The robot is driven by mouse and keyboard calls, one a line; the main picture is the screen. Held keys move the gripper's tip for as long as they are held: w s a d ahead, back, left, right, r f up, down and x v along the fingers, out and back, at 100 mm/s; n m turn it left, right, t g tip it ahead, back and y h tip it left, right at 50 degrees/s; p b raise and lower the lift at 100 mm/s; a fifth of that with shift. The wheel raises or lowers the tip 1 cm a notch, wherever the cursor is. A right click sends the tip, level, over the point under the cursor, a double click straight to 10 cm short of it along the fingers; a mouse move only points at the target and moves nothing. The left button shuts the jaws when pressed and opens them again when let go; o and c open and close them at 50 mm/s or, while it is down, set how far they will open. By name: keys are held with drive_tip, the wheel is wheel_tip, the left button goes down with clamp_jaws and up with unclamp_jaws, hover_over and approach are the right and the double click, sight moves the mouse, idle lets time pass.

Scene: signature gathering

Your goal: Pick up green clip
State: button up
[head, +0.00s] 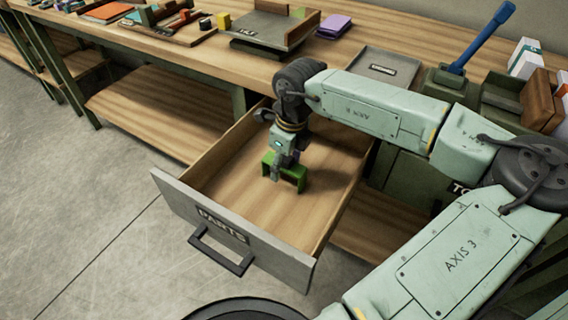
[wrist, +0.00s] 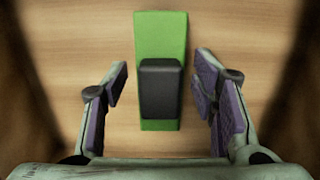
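The green clip (head: 294,176) stands in the open drawer marked PARTS, on its wooden floor. In the wrist view the green clip (wrist: 151,38) is an upright green strip with a dark grey block (wrist: 161,88) over its middle. My gripper (head: 277,172) is down in the drawer at the clip. In the wrist view my gripper (wrist: 160,90) is open, one purple-padded finger on each side of the clip, with gaps between the pads and the clip. In the head view my gripper hides part of the clip.
The drawer (head: 176,195) is pulled out, its walls close around my gripper. The workbench (head: 130,42) above holds a grey tray (head: 262,29), a purple block (head: 334,26), a yellow block (head: 223,21) and an orange item (head: 108,11). A blue-handled tool (head: 482,38) stands at the right.

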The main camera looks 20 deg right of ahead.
drive_tip(key=c, duration=1.1)
